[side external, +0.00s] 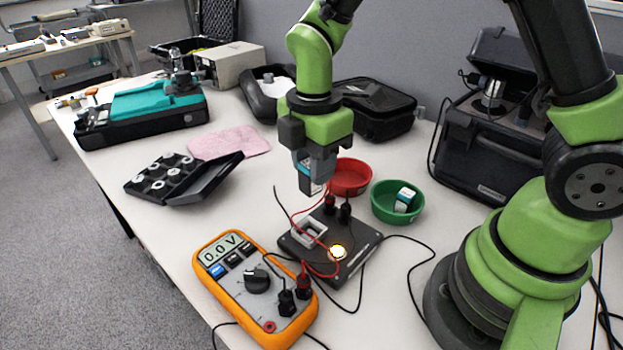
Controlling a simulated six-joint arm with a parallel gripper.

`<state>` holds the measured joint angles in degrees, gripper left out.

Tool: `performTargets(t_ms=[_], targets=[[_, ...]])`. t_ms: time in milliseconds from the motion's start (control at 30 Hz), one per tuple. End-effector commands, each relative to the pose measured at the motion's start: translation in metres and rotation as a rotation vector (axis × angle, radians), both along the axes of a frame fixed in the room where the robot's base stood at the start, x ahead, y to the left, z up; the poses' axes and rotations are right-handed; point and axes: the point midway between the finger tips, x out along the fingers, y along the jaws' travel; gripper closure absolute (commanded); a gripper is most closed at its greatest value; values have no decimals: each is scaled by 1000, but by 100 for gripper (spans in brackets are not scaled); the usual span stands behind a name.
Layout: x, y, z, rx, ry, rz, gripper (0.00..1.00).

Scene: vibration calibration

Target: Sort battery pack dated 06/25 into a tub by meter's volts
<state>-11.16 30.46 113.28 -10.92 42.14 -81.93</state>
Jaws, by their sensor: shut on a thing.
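My gripper (314,172) is shut on a battery pack (316,188), mostly hidden by the fingers, above the back left of the black test board (352,267). The board has a pale, empty-looking socket (309,232), a lit round lamp (338,252) and red and black plugs. The orange meter (272,327) at the front reads 0.0 V on its display (220,248). A red tub (351,178) stands behind the board, partly hidden by my gripper. A green tub (377,206) to its right holds a white and teal pack (405,197). No date is readable.
Red and black leads loop around the board and meter. A black tray with an open lid (210,180) and a pink cloth (228,142) lie left. A teal machine (155,103), black cases (375,110) and an open black case (480,150) stand further back.

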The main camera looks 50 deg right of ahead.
Motion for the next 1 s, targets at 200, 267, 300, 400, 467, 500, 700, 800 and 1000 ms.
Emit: performTargets(t_ms=[200,267,300,400,467,500,700,800,1000], targets=[[0,-22,-3,-1,1,-512,99],[0,-29,-4,-1,2,-685,99],[0,-34,-5,-1,2,-800,99],[-1,-45,-7,0,1,-1086,99],[-2,-52,-8,-1,2,-1258,99],[-3,-56,-9,-2,2,-1373,99],[-7,-78,-13,-2,1,-1945,99],[-10,-89,-15,-2,0,-2231,99],[-16,-109,-18,-3,0,-2803,99]])
